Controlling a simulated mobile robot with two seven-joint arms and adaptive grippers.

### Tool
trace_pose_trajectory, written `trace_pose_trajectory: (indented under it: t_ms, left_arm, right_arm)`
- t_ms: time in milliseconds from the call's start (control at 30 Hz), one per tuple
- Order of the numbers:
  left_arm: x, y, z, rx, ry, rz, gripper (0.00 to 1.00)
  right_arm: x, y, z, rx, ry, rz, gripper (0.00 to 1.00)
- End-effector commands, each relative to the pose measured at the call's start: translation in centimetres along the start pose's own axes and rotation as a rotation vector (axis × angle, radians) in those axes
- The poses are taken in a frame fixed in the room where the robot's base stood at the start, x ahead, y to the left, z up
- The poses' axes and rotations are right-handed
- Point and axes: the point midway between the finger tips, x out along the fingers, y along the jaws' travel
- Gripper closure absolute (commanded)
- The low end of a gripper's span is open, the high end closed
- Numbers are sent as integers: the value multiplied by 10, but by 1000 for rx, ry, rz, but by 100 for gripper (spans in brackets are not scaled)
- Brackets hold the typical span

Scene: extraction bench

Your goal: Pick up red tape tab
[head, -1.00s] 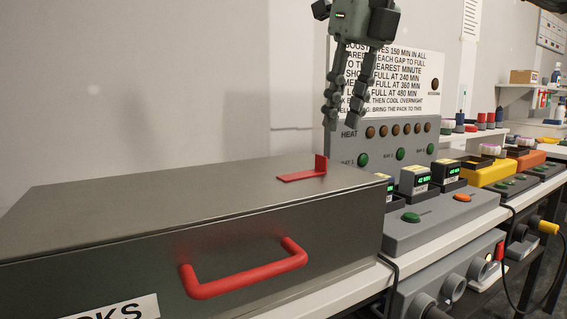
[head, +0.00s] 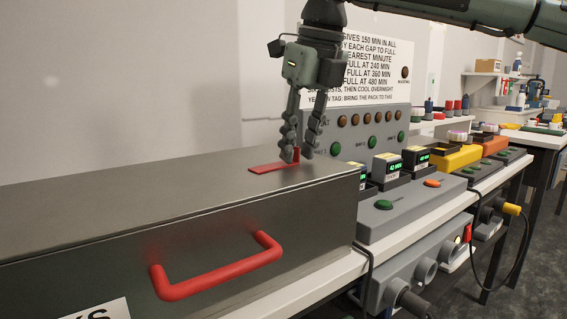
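The red tape tab (head: 268,168) lies flat on top of the grey metal box, near its right end, with a short upright end (head: 296,155). My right gripper (head: 298,157) points down over the tab from above. Its two fingers are apart, with the upright end of the tab between or just behind the fingertips; I cannot tell whether they touch it. My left gripper is not in view.
The grey box (head: 120,205) with a red handle (head: 218,272) fills the left front. A charging panel (head: 365,130) with lamps, and a grey unit with a green button (head: 384,205), stand right of it. A white sign is behind the gripper.

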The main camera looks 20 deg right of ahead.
Motion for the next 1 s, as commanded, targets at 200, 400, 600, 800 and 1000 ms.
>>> trace_pose_trajectory:
  t_ms: [200, 400, 600, 800, 1000]
  left_arm:
    - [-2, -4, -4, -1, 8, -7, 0]
    - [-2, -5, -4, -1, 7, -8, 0]
    - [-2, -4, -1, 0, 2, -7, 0]
    - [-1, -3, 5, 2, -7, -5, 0]
    - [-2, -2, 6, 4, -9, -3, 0]
  right_arm:
    - [0, 0, 0, 0, 0, 0, 94]
    - [0, 0, 0, 0, 0, 0, 100]
    - [-1, 0, 0, 0, 0, 0, 100]
    - [-8, 0, 3, 0, -1, -1, 100]
    - [-39, 1, 12, 1, -3, 1, 100]
